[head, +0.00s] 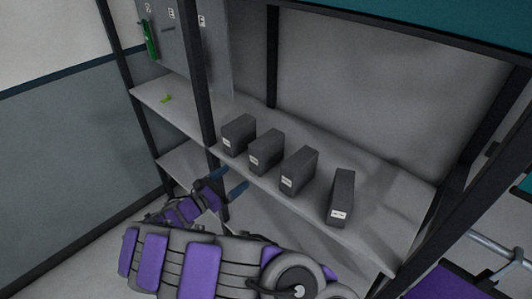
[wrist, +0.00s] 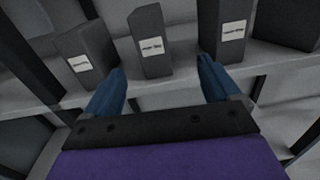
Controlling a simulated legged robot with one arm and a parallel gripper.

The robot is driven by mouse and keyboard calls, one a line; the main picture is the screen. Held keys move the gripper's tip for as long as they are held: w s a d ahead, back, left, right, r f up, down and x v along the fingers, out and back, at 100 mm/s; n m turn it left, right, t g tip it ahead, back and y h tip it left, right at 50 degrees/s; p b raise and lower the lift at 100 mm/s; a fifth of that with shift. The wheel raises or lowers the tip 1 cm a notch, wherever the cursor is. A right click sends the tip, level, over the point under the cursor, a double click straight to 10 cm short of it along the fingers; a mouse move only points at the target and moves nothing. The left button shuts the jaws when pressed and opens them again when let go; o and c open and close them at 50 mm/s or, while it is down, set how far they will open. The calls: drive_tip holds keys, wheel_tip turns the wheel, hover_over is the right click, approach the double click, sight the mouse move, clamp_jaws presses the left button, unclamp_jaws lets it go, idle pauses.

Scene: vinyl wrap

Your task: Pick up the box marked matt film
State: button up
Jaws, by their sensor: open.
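Several dark grey boxes with white front labels stand upright in a row on a shelf. In the head view they are the leftmost box (head: 238,133), the second box (head: 266,152), the third box (head: 299,171) and the rightmost box (head: 343,197). The label print is too small and blurred to tell which says matt film. My gripper (head: 228,181) is open and empty in front of the shelf's left part, near the front edge. In the wrist view, a box (wrist: 149,38) shows between the blue fingers, beyond their tips, with boxes to its left (wrist: 88,44) and right (wrist: 228,28).
The shelf board (head: 385,232) has a front edge close to my gripper. A dark upright post (head: 199,80) stands just left of the boxes. A green tool (head: 150,40) hangs on a panel at the upper left. Bare shelf lies between the boxes.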

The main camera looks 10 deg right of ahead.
sight(254, 161)
drive_tip(key=shift+n+t, duration=0.3)
drive_tip(key=x, duration=0.3)
drive_tip(key=b+x, duration=0.1)
drive_tip(key=x, duration=0.3)
drive_tip(key=f+b+x, duration=0.1)
drive_tip(key=x, duration=0.2)
drive_tip(key=shift+w+d+f, duration=0.1)
drive_tip(key=shift+w+d+b, duration=0.1)
drive_tip(key=shift+w+b, duration=0.2)
drive_tip(key=shift+w, duration=0.4)
drive_tip(key=b+x, duration=0.1)
drive_tip(key=x, duration=0.5)
drive_tip(key=shift+w+d+r+b, duration=0.1)
drive_tip(key=shift+r+b, duration=0.15)
drive_tip(key=shift+b, duration=0.15)
drive_tip(key=shift+a, duration=0.55)
drive_tip(key=shift+c, duration=0.2)
drive_tip(key=shift+a, duration=0.15)
drive_tip(key=shift+c, duration=0.8)
drive_tip(key=shift+d, duration=0.55)
drive_tip(key=c, duration=0.7)
drive_tip(key=shift+a, duration=0.15)
drive_tip(key=c, duration=0.3)
drive_tip(key=shift+a, duration=0.2)
